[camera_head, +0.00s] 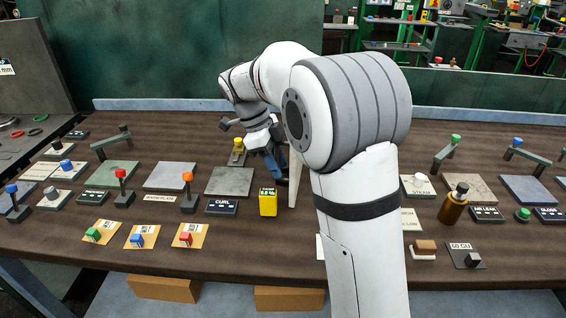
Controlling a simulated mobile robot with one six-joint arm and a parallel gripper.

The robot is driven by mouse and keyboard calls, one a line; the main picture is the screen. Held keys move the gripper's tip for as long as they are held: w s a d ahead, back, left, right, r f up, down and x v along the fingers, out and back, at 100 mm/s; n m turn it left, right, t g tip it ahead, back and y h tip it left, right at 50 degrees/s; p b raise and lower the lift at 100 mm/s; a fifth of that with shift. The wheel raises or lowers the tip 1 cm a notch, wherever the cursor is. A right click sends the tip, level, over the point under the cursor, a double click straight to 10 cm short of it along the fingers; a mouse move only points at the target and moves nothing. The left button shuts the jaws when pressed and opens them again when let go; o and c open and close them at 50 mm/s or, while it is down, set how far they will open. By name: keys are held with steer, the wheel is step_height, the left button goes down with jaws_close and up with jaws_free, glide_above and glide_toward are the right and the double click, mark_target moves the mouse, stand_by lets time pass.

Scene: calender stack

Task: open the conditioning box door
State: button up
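My white arm reaches over the bench and hides much of its middle. My gripper (278,168) points down behind the yellow meter; its fingers are small and partly hidden, so I cannot tell if they are open or shut. A thin pale upright panel (293,180) stands just right of the gripper, touching or very close to it. It may be the conditioning box door seen edge-on, but no box body shows clearly; my arm covers the area to its right.
A yellow meter (268,202) stands just in front of the gripper, with a CURL label block (221,207) to its left. Red (123,188) and orange-topped (188,192) levers stand farther left. A brown bottle (453,206) stands right of my arm.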

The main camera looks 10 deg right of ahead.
steer(key=v, duration=0.7)
steer(key=shift+a+r+p, duration=0.15)
steer(key=shift+r+p, duration=0.2)
steer(key=shift+p, duration=0.1)
steer(key=shift+w, duration=0.1)
